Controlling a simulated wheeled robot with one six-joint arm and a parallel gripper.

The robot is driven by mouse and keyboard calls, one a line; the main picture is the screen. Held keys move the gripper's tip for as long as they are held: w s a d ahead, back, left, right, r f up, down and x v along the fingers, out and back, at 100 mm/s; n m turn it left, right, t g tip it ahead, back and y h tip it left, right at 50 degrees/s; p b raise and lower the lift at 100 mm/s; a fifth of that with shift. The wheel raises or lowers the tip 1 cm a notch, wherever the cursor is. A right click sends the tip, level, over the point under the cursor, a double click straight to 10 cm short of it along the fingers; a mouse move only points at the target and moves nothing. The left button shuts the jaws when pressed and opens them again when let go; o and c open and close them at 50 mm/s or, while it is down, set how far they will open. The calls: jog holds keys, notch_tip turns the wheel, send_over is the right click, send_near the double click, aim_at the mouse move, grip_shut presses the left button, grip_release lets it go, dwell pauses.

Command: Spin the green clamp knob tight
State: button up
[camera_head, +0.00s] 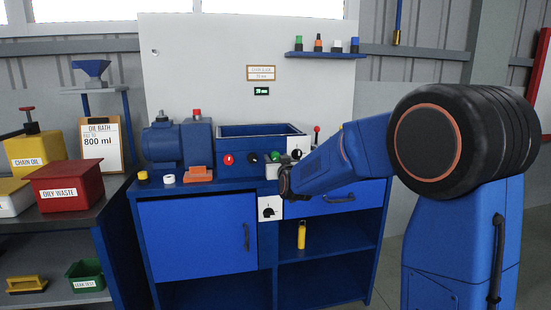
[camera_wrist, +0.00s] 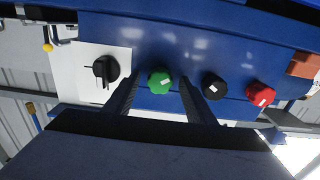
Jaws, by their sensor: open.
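The green clamp knob (camera_head: 275,156) is on the front of the blue tester, between a black knob and a white dial plate. In the wrist view the green knob (camera_wrist: 159,82) shows a small white mark and appears between my two fingertips. My gripper (camera_wrist: 158,88) is open, with a gap on each side of the knob. I cannot tell whether the tips reach around it in depth. In the head view my gripper (camera_head: 284,181) is just below and right of the green knob, its fingers hard to make out.
A black knob (camera_wrist: 213,86) and a red knob (camera_wrist: 260,93) sit to one side of the green knob. A black dial (camera_wrist: 105,70) on a white plate is on the other. A blue open trough (camera_head: 262,131) stands above the knobs, with a drawer (camera_head: 335,198) below right.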

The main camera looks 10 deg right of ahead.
grip_shut()
jog(key=m, duration=0.7)
jog(key=shift+m, duration=0.5)
jog(key=m, duration=0.5)
jog(key=shift+m, duration=1.5)
